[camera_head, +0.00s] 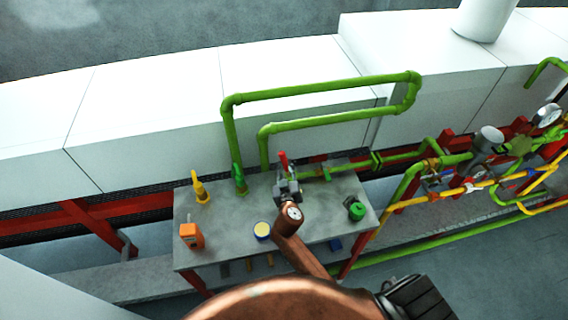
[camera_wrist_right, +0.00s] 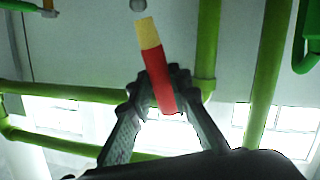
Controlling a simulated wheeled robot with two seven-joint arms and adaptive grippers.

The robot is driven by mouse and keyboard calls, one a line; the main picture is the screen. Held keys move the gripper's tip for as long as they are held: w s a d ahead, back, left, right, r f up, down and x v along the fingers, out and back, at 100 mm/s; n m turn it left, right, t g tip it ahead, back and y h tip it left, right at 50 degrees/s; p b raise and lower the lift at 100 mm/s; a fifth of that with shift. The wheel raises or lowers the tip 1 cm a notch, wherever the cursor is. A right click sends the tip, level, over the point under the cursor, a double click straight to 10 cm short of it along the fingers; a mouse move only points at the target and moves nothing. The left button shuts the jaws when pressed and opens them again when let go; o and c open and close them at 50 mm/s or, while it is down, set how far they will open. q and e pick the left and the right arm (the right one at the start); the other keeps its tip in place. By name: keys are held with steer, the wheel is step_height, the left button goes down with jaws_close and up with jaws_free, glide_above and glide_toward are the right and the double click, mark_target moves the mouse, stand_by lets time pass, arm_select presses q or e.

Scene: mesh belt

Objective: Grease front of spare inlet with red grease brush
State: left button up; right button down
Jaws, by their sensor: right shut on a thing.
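The red grease brush (camera_wrist_right: 160,82) is held between the fingers of my right gripper (camera_wrist_right: 160,92), its yellow end pointing away from the gripper. In the head view my right gripper (camera_head: 287,190) is over the back middle of the grey table, with the red brush (camera_head: 283,160) standing up from it. A small grey round part (camera_wrist_right: 138,5) shows just beyond the brush tip in the wrist view; I cannot tell whether they touch. I cannot tell for sure which fitting is the spare inlet. My left gripper is not in view.
On the table (camera_head: 220,220) stand a yellow item (camera_head: 200,188), a green fitting (camera_head: 239,180), an orange box (camera_head: 192,236), a blue-and-yellow tin (camera_head: 263,231) and a green object (camera_head: 356,210). Green pipes (camera_head: 320,88) rise behind. More pipes and gauges crowd the right.

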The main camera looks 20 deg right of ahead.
mark_target(288, 172)
steer(key=f+b, duration=0.1)
steer(key=f, duration=0.1)
steer(key=d+f, duration=0.1)
steer(key=shift+f+b, duration=0.4)
steer(key=shift+s+d+p, duration=0.7)
steer(key=shift+d+p, duration=0.05)
steer(key=shift+d, duration=1.9)
steer(key=a+r, duration=0.1)
steer(key=a, duration=0.1)
steer(key=w+a+r, duration=0.1)
steer(key=a, duration=0.1)
steer(key=a+r, duration=0.1)
steer(key=a, duration=0.1)
steer(key=shift+w+a+r+p, duration=0.15)
steer(key=shift+r+p, duration=0.05)
steer(key=shift+p, duration=0.2)
steer(key=shift+r+p, duration=1.6)
steer(key=shift+r, duration=0.6)
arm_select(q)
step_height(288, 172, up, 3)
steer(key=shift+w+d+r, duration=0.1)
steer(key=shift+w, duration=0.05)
arm_select(e)
steer(key=shift+w, duration=0.1)
